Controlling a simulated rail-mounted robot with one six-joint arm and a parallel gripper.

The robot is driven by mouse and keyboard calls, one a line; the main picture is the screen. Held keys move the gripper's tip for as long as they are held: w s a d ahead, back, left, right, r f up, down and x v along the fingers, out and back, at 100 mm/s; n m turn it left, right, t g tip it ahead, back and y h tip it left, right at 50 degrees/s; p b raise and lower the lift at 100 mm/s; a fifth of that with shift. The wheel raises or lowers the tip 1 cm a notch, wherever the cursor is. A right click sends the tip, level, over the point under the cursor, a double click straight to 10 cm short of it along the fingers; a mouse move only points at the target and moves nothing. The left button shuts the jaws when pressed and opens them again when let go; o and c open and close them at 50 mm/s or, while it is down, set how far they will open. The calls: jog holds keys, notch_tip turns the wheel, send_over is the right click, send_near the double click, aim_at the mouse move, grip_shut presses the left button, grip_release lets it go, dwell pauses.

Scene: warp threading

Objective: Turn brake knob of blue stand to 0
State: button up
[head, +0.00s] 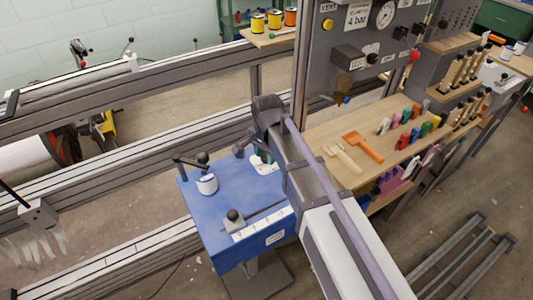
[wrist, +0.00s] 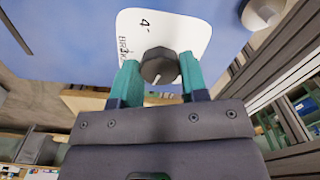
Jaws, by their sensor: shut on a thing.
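The blue stand (head: 200,228) is below the rail in the head view, left of my arm. Its white brake plate (head: 263,167) shows partly past my wrist. In the wrist view the plate (wrist: 194,36) carries a "4" and a partly readable brake label. The dark grey brake knob (wrist: 160,66) stands in front of this plate, with a small pale mark at its lower right. My gripper (wrist: 159,64) has its teal fingers on either side of the knob and is shut on it. In the head view the knob is hidden, and I cannot read a 0.
The stand also carries a white cylinder (head: 207,185), dark-knobbed levers and a slider with a black ball (head: 233,215) beside a white scale. A wooden bench (head: 315,135) with tools is to the right. Metal rails (head: 110,195) run behind the stand.

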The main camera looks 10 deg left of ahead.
jog(key=shift+n, duration=0.4)
jog(key=n, duration=0.4)
jog(key=shift+n, duration=0.3)
jog(key=n, duration=1)
jog(key=shift+n, duration=2.7)
jog(key=o, duration=0.9)
